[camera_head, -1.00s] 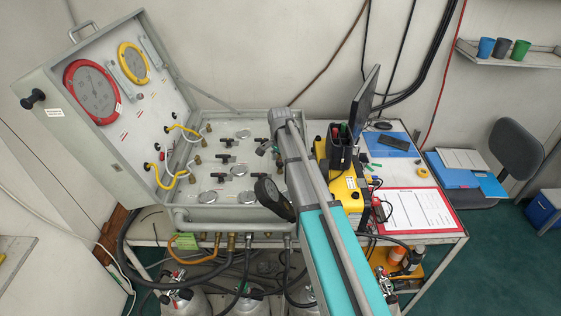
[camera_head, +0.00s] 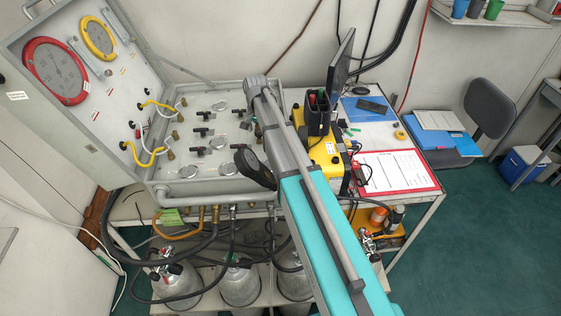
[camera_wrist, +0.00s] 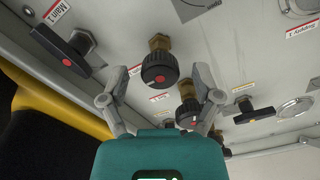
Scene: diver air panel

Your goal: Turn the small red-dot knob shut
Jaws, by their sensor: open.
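In the wrist view, my gripper (camera_wrist: 161,84) is open, with one finger on each side of the picture's middle. A round black knob with a red dot (camera_wrist: 159,70) on a brass stem shows between the fingers. A second round black red-dot knob (camera_wrist: 188,114) shows lower right, partly behind the right finger. I cannot tell which knob is the smaller, or whether a finger touches either.
The panel case's open lid (camera_head: 88,128) with red and yellow gauges stands at left. A yellow box (camera_head: 325,155) stands close right of my arm. A red-edged sheet (camera_head: 392,172) lies on the table. Gas cylinders (camera_head: 240,285) stand below.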

